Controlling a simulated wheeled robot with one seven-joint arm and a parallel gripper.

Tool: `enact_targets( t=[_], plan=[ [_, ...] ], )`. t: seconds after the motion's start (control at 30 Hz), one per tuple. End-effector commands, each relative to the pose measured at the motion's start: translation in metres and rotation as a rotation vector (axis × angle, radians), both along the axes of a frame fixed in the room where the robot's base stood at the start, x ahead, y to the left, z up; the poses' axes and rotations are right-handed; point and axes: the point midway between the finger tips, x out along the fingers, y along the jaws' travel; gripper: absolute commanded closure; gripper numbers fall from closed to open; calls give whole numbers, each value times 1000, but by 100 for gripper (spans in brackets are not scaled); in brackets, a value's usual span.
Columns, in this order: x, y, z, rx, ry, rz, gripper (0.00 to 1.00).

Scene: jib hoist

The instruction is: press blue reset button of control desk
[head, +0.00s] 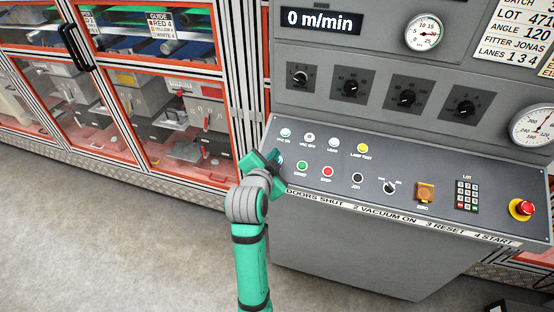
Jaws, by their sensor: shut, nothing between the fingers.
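The control desk (420,224) fills the right half of the head view, with a sloped grey panel of buttons. My gripper (275,157) is shut and empty, with its tips at the panel's left end. A small bluish spot (281,160) shows right beside the fingertips, left of the green START button (302,165). It looks like the blue button, mostly hidden by my gripper, and its label is not readable. I cannot tell whether the tips touch it.
The red STOP button (327,171) and black JOG button (357,177) sit further right. A white button (309,137) is above. A red emergency button (522,208) is at far right. A glazed, orange-framed enclosure (155,75) stands left. The floor (120,250) is clear at lower left.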

Motion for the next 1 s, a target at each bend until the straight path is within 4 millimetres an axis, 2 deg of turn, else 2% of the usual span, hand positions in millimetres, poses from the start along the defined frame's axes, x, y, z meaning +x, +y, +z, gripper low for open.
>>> enact_targets(
  t=[0.23, 1.0],
  plan=[
    [5, -2, -12, 0, 0, 0, 100],
    [5, -2, -12, 0, -1, 0, 100]
  ],
)
